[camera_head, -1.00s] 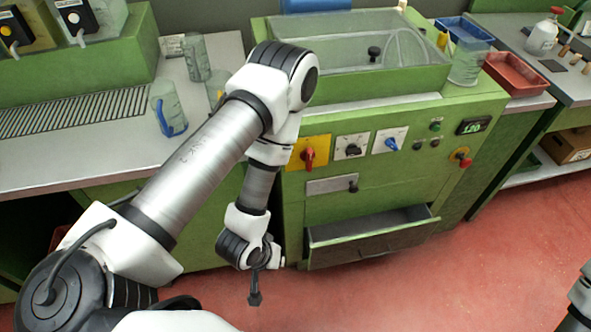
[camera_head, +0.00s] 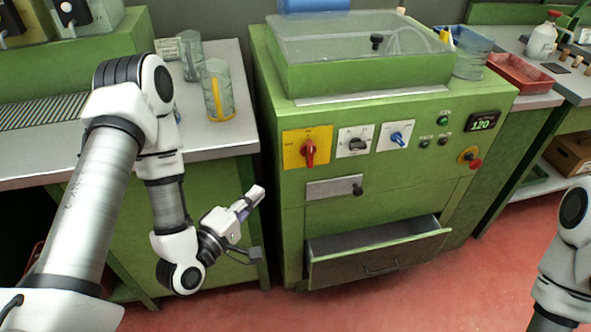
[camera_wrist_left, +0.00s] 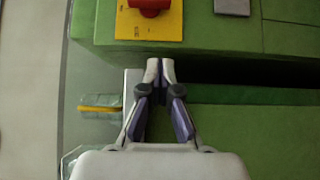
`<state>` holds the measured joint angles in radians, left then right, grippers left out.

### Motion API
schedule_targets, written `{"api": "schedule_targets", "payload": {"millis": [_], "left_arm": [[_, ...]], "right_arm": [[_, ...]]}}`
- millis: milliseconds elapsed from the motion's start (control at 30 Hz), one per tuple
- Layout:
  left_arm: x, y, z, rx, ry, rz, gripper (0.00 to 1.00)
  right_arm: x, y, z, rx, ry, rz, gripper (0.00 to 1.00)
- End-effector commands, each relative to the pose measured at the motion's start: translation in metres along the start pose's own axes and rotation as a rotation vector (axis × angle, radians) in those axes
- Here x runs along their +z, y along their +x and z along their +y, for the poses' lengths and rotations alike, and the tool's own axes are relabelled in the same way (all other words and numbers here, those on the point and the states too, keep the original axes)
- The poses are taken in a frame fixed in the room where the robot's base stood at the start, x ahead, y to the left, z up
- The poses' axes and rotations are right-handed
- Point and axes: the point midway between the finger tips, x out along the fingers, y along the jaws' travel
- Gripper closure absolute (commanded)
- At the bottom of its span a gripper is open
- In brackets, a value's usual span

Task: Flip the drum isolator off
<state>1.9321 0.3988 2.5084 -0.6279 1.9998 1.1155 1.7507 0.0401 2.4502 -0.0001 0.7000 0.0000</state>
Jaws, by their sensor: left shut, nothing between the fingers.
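The drum isolator is a red rotary handle (camera_head: 309,152) on a yellow plate (camera_head: 294,149) at the front left of the green machine. The handle looks roughly upright. My left gripper (camera_head: 257,194) is shut and empty, in front of the machine's left side, below and left of the yellow plate and apart from it. In the left wrist view the shut fingertips (camera_wrist_left: 160,66) point toward the yellow plate (camera_wrist_left: 150,27), with the red handle (camera_wrist_left: 150,6) cut off at the top edge. My right gripper is out of view.
Right of the plate are a black knob (camera_head: 354,146), a blue knob (camera_head: 397,138), small buttons and a red stop button (camera_head: 476,164). An open drawer (camera_head: 375,250) juts out below. A bench with jugs (camera_head: 217,90) stands left. My right arm shows at the right edge.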

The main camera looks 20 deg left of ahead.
Motion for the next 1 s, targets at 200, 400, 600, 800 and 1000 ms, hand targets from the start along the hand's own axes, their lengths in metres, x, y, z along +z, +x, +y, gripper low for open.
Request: {"api": "schedule_targets", "payload": {"millis": [200, 400, 600, 800, 1000], "left_arm": [[0.001, 0.029, -0.01, 0.009, 0.004, 0.0, 1.0], [0.001, 0.053, -0.011, 0.009, 0.005, 0.001, 1.0], [0.001, 0.094, 0.0, 0.003, 0.007, 0.001, 1.0], [0.021, 0.117, -0.001, 0.0, 0.006, -0.001, 1.0], [0.029, 0.125, -0.001, 0.0, 0.002, 0.003, 1.0]], "right_arm": [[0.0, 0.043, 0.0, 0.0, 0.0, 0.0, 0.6], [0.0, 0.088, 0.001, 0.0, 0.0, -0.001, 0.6], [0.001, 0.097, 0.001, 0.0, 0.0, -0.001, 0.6], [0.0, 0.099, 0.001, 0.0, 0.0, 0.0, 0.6], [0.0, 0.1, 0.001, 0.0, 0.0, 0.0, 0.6]]}}
